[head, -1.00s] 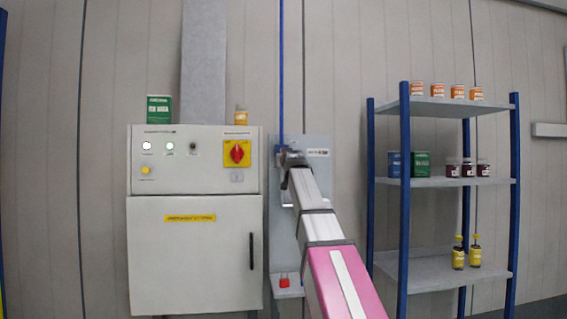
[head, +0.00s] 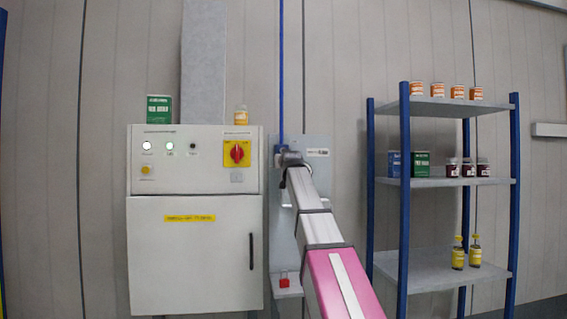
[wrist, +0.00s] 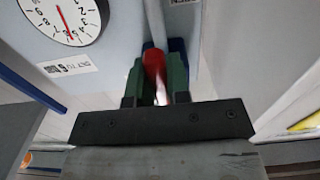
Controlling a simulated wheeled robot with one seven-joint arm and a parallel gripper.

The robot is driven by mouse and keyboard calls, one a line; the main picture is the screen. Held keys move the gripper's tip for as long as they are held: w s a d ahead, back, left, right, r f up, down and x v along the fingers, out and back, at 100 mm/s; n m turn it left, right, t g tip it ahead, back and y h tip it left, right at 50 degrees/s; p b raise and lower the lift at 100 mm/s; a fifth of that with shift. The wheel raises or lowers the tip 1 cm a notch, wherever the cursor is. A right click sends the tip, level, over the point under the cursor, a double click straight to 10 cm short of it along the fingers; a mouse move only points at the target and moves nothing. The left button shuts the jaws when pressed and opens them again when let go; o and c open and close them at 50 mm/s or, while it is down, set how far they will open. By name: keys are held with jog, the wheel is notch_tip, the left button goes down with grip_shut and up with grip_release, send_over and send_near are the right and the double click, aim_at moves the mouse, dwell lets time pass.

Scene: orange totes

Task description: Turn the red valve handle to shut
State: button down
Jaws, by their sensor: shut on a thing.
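The red valve handle (wrist: 153,64) shows in the wrist view between the two green-padded fingers of my gripper (wrist: 156,68). My gripper is shut on it. A blue valve body (wrist: 177,48) shows just behind the handle. In the head view my gripper (head: 287,158) is at the upper part of the grey wall panel (head: 312,146), below the blue pipe (head: 281,75). My arm and gripper hide the handle there, so its angle to the pipe cannot be told from that view.
A round white gauge (wrist: 62,18) sits beside the valve in the wrist view. A control cabinet (head: 195,255) with a red rotary switch (head: 237,153) stands left of the panel. A blue-post shelf (head: 445,182) stands right. A red padlock (head: 284,283) sits low on the panel.

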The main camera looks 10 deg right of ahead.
jog(key=shift+d, duration=0.1)
jog(key=shift+d+r+n, duration=0.7)
jog(key=shift+n, duration=2.25)
jog(key=shift+d+r+n, duration=0.65)
jog(key=shift+r+n, duration=0.1)
jog(key=shift+n, duration=2.25)
jog(key=shift+d+r+n, duration=0.7)
jog(key=shift+n, duration=2.25)
jog(key=c, duration=1.1)
grip_release()
jog(key=shift+s, duration=0.15)
jog(key=s, duration=1)
jog(key=shift+s, duration=0.3)
